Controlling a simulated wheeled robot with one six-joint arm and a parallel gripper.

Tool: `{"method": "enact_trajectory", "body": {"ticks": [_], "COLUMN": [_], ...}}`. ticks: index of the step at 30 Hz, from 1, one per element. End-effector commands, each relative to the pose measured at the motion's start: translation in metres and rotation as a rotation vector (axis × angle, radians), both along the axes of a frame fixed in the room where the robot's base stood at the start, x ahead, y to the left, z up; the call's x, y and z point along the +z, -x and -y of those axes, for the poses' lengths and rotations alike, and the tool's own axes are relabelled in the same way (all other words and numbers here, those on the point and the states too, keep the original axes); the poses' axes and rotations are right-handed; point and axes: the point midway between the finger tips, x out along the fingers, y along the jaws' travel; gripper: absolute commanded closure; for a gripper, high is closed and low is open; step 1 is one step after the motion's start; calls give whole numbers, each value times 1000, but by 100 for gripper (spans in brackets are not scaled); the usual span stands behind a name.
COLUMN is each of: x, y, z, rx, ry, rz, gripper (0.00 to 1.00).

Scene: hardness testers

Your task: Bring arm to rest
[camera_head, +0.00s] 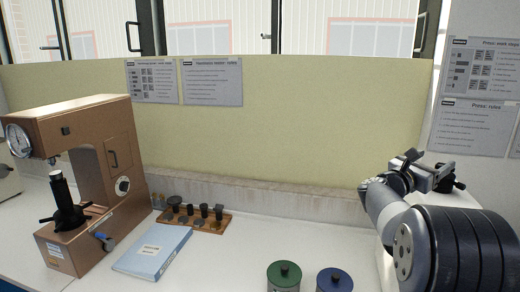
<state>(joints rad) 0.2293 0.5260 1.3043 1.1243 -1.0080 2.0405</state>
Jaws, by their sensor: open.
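My arm (432,230) shows at the right of the head view, its thick grey links in front of the bench's right part. My gripper (428,174) is at the far end of the arm, raised above the white bench (240,262). It is small in the view but appears open and empty, with nothing between its jaws. It is apart from the hardness tester and the other bench items. Part of the bench behind my arm is hidden.
A brown hardness tester (115,150) stands at left. Near it are a blue book (153,250) and a wooden rack (215,226) with dark pieces. Green (284,277) and blue (334,281) lidded containers stand at the front. Free bench lies right of the rack.

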Motion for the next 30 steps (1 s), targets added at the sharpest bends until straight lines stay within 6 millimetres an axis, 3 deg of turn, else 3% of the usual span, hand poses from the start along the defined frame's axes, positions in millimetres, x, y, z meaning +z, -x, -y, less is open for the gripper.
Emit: {"method": "enact_trajectory", "body": {"ticks": [15, 30], "x": [11, 10], "y": [-12, -12], "z": [28, 36], "rx": [-253, -353], "ry": [32, 25], "rz": [45, 54], "gripper": [31, 31]}}
